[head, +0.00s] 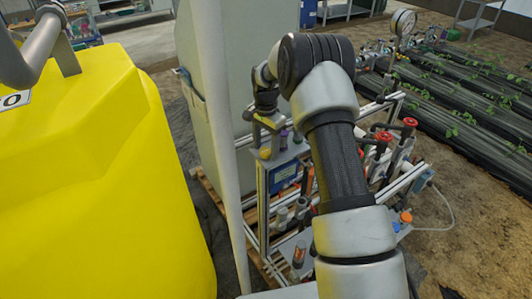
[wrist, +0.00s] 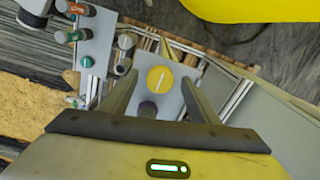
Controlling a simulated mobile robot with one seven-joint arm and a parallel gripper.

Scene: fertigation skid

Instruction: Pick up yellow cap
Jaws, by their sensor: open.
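The yellow cap (wrist: 160,79) is round with a pale line across its top. It sits on a grey plate (wrist: 168,106) in the wrist view. In the head view the yellow cap (head: 265,154) shows at the near left of the plate on top of the skid. My gripper (wrist: 160,78) is open, with one finger on each side of the cap in the picture. The gripper (head: 265,124) points down over the plate in the head view. I cannot tell the exact height of the fingertips above the cap. Nothing is between the fingers in their grip.
Red-handled valves (head: 384,137) and pipes stand right of the plate. A tall grey cabinet (head: 232,80) and a yellow tank (head: 90,180) are at the left.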

